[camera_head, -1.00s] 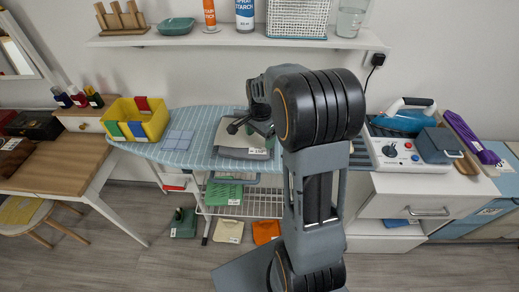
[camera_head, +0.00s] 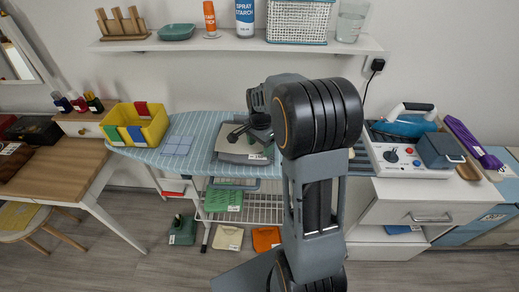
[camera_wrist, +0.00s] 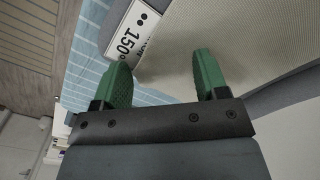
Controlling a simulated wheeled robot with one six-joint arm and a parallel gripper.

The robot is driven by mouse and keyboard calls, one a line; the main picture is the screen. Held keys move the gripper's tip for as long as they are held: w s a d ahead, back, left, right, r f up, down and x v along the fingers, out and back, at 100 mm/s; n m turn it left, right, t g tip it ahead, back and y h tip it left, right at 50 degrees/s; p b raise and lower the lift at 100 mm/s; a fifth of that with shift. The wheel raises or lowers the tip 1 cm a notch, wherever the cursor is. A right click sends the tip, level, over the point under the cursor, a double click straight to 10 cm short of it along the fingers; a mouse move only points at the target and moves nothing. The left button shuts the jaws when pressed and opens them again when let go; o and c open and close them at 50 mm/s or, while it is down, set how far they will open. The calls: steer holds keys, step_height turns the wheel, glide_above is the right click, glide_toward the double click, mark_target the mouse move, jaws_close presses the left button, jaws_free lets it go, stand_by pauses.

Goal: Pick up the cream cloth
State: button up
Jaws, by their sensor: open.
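A pale cream cloth (camera_wrist: 205,38) with a woven texture lies flat under my gripper in the wrist view. A white tag (camera_wrist: 130,28) marked 150° is at its edge. In the head view this cloth (camera_head: 232,157) is on top of a grey layer on the blue checked ironing board (camera_head: 185,125), partly hidden by my arm. My gripper (camera_wrist: 163,72) is open, its two green fingers apart over the cloth with nothing between them. I cannot tell whether the fingertips touch it. In the head view my gripper (camera_head: 238,134) is small and dark above the stack.
A yellow bin (camera_head: 152,130) stands on the board's left end. Another cream tagged piece (camera_head: 228,238) and an orange one (camera_head: 265,239) lie low under the board by a wire rack (camera_head: 262,208). A white cabinet (camera_head: 385,205) stands right; a wall shelf (camera_head: 200,42) runs above.

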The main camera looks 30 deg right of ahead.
steer(key=shift+s+f, duration=0.1)
steer(key=shift+f, duration=0.05)
steer(key=c, duration=1)
jaws_close()
step_height(320, 180, up, 12)
steer(key=p, duration=0.9)
step_height(320, 180, up, 9)
steer(key=p, duration=0.7)
